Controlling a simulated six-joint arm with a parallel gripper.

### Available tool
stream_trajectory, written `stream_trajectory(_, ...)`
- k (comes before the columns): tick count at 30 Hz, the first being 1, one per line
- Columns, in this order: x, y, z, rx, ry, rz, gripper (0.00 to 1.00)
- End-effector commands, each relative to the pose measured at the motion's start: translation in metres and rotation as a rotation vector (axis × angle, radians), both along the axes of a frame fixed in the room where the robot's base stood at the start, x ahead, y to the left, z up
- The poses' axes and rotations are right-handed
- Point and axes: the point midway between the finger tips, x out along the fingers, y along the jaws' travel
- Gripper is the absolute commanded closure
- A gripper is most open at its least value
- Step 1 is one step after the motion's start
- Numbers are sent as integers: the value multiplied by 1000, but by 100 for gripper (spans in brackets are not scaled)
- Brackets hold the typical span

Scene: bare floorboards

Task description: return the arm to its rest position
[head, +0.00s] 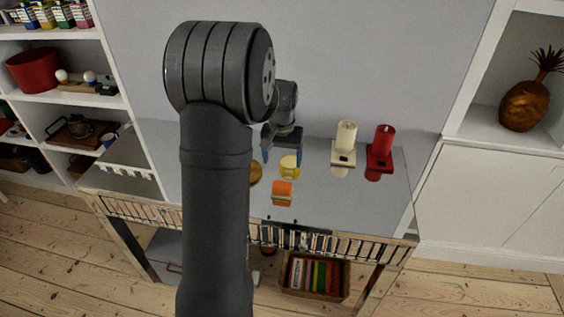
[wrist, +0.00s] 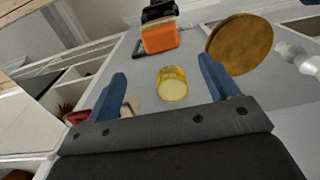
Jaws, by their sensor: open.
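My gripper (head: 282,145) is above the reflective table top, at its back, partly hidden by my own arm in the head view. In the wrist view its two blue fingers (wrist: 163,90) stand wide apart with nothing held between them. A yellow cup-like item (head: 290,166) stands on the table just in front of and below the gripper; in the wrist view it (wrist: 172,84) shows beyond and between the fingertips, apart from them. An orange block (head: 282,192) is nearer the table's front edge. A round brown disc (wrist: 240,44) is partly hidden behind my arm in the head view.
A cream candle (head: 345,144) and a red candle (head: 382,148) stand on holders at the table's right. White shelves (head: 60,98) stand at the left, a cabinet with a golden pineapple (head: 524,106) at the right. A crate of books (head: 314,288) is below the table.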

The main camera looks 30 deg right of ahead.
Motion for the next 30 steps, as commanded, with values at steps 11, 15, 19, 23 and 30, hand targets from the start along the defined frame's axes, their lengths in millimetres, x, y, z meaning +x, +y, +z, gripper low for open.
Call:
stream_trajectory(11, 0, 0, -12, 1, 1, 0, 20)
stream_trajectory(15, -1, 1, -34, 3, 3, 0, 20)
stream_trajectory(19, 0, 0, -60, 3, 3, 0, 20)
stream_trajectory(23, -1, 1, -87, 4, 4, 0, 20)
stream_trajectory(30, 1, -1, -120, -2, -2, 0, 20)
